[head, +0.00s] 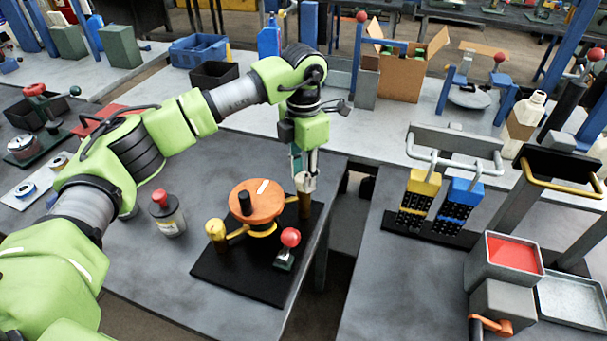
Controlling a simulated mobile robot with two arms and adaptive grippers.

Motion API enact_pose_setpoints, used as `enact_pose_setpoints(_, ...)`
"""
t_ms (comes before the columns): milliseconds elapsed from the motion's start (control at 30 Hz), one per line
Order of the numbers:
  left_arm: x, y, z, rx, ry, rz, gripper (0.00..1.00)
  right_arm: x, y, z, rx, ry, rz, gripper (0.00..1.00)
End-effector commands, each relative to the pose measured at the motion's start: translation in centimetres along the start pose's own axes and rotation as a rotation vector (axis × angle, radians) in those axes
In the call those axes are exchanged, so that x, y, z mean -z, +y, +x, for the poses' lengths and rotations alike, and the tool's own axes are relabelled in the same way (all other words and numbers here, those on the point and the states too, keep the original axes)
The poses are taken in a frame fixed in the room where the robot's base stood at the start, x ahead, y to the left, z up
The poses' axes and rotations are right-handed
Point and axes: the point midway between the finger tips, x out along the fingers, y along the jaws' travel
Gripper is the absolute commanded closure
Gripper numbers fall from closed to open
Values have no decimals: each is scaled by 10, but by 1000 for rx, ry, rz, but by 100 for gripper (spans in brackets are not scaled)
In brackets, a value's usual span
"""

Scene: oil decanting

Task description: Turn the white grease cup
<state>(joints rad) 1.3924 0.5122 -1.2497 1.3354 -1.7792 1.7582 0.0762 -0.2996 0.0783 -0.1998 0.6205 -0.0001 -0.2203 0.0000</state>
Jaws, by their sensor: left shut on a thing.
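The white grease cup (302,184) sits on a short brown post (305,206) at the back right corner of a black base plate (238,287). My left gripper (305,178) reaches down from above and is shut on the white grease cup. The fingers hide part of the cup, so its turn angle cannot be told. The same plate carries an orange disc (262,203) with a black knob, a yellow cup (215,232) at the left and a red ball lever (289,240) at the front. My right gripper is not in view.
A bottle with a red cap (168,214) stands left of the plate. The table's right edge is close to the plate, with a gap before the right table. That table holds a yellow block (418,192), a blue block (458,203) and a red-topped grey box (508,262).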

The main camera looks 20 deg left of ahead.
Motion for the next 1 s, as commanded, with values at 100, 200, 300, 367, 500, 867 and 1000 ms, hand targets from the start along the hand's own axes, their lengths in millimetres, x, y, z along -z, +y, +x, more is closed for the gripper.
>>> enact_pose_setpoints(100,-1,1,-2,-2,-5,-2,93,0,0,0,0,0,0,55)
enact_pose_setpoints(200,-1,1,-2,-1,-4,-2,55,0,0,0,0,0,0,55)
enact_pose_setpoints(300,0,1,-1,-1,-3,-2,55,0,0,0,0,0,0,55)
enact_pose_setpoints(367,0,0,-1,-1,-2,-2,55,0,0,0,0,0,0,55)
enact_pose_setpoints(500,0,0,-1,-1,-2,-2,55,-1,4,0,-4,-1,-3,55)
enact_pose_setpoints(867,-1,1,-55,-3,-6,-2,55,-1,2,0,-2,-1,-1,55)
enact_pose_setpoints(1000,-1,0,-84,-2,-5,-2,55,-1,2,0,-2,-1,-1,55)
